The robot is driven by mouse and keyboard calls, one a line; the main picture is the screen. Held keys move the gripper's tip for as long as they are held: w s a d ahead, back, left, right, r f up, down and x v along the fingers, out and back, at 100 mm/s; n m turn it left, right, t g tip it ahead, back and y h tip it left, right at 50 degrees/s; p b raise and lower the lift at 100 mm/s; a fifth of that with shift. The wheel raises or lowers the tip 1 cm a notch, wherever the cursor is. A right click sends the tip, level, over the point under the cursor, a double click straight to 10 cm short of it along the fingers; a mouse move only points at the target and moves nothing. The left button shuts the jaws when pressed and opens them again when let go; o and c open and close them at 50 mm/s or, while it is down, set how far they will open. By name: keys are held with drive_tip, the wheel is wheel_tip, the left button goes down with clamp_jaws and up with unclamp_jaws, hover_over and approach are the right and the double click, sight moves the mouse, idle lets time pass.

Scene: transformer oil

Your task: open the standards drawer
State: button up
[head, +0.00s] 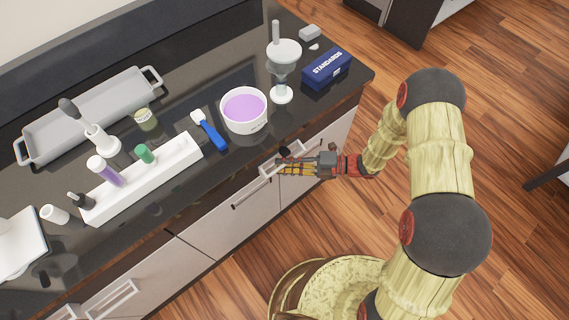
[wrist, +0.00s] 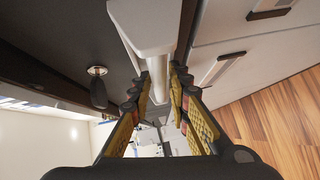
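The blue box labelled STANDARDS (head: 327,68) sits on the right end of the dark counter. Below the counter's front edge are pale drawer fronts (head: 215,212) with bar handles. My gripper (head: 280,168) is at a pale bar handle (head: 266,177) under the counter edge, left of the box. In the wrist view, my gripper's fingers (wrist: 161,84) lie on either side of a pale bar (wrist: 158,78). The gaps are very narrow, and I cannot tell whether the fingers press on it. The drawer front there looks shut or nearly so; my gripper partly hides it.
On the counter (head: 300,112) stand a white tub of purple liquid (head: 244,110), a stand with a glass vessel (head: 282,70), a blue-handled tool (head: 211,132), a white rack (head: 145,180) and a grey tray (head: 92,112). Wooden floor (head: 250,270) lies free before the drawers.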

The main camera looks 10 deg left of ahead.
clamp_jaws()
idle(0.5)
drive_tip(key=s+d+p, duration=1)
drive_tip(key=s+d, duration=1.2)
drive_tip(key=d, duration=0.4)
drive_tip(key=shift+s, duration=0.1)
drive_tip(key=shift+o, duration=1.7)
unclamp_jaws()
